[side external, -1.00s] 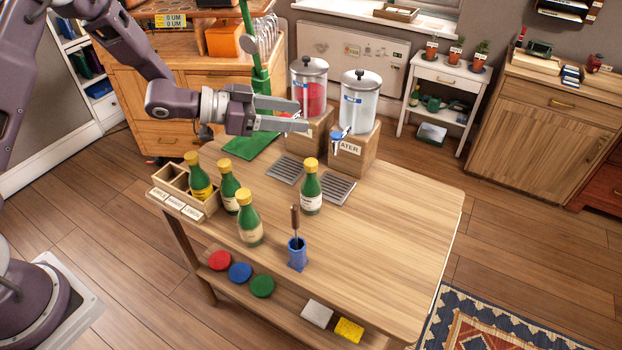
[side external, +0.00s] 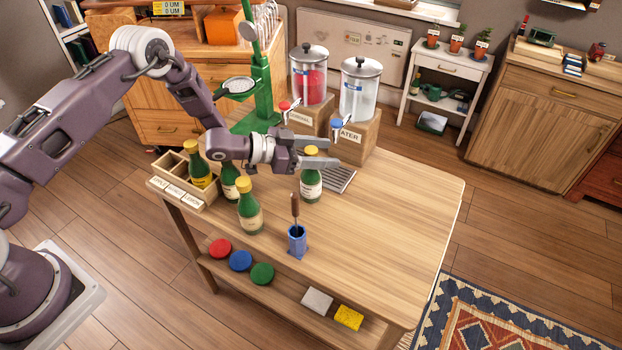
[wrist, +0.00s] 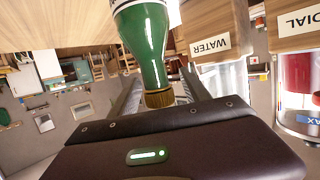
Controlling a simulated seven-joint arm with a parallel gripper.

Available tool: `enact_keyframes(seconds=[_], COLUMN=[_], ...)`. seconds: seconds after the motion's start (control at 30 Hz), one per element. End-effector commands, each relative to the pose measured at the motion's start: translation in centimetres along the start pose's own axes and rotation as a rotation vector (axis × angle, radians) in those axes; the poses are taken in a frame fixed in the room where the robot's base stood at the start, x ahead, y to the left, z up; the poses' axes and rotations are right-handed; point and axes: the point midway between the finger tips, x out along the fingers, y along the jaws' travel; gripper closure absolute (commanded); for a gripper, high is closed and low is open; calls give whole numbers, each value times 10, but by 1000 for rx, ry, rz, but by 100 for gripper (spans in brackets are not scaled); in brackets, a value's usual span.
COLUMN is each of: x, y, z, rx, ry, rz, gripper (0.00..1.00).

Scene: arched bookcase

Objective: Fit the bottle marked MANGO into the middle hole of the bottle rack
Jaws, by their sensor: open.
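A green bottle with a yellow cap and pale label (side external: 311,187) stands upright on the table near the drip grates. My gripper (side external: 332,151) is open and level at its cap. In the wrist view, this bottle's neck (wrist: 147,45) lies between my open fingers (wrist: 161,88); I cannot see contact. Two more green bottles stand by the rack, one in front (side external: 249,212) and one behind it (side external: 229,181). The wooden bottle rack (side external: 205,207) has one yellow-labelled bottle (side external: 198,168) in it; its other visible holes look empty. I cannot read MANGO on any bottle.
A blue holder (side external: 297,241) with a brown-handled tool stands in front of the bottle. Two dispensers, one red (side external: 309,80) and one clear (side external: 359,90), stand behind. A green stand (side external: 262,95) is at the back left. The table's right half is clear.

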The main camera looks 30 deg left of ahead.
Motion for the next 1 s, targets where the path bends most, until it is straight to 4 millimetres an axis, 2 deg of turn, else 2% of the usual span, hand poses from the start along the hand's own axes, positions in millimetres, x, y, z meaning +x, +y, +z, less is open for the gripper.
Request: enact_keyframes(seconds=[0.17,0.43,1.0], x=[0,0,0], y=[0,0,0], z=[0,0,0], rx=[0,0,0], ry=[0,0,0], rz=[0,0,0], gripper=[47,100,100])
